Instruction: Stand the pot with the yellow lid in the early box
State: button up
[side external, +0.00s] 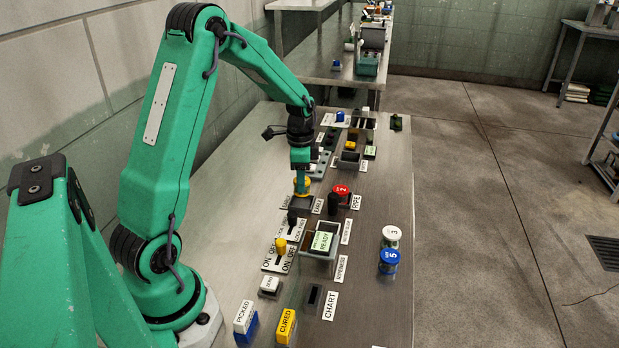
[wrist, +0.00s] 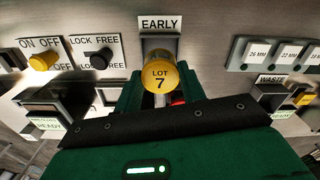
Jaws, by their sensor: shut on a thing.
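The pot with the yellow lid (wrist: 160,76), marked LOT 7, is between the fingers of my gripper (wrist: 160,98), which is shut on it.
A red-lidded pot (side external: 341,190) stands by the RIPE label. A white-lidded pot (side external: 391,233) and a blue-lidded pot (side external: 388,257) stand near the right edge. A yellow knob (side external: 281,245), a black knob (side external: 292,217) and the READY box (side external: 322,240) are close by.

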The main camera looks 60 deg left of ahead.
jog(key=shift+f, duration=2)
jog(key=shift+f, duration=0.15)
jog(key=o, duration=1)
notch_tip(320, 180, up, 12)
jog(key=shift+f, duration=0.1)
jog(key=shift+r, duration=0.3)
jog(key=shift+d, duration=0.1)
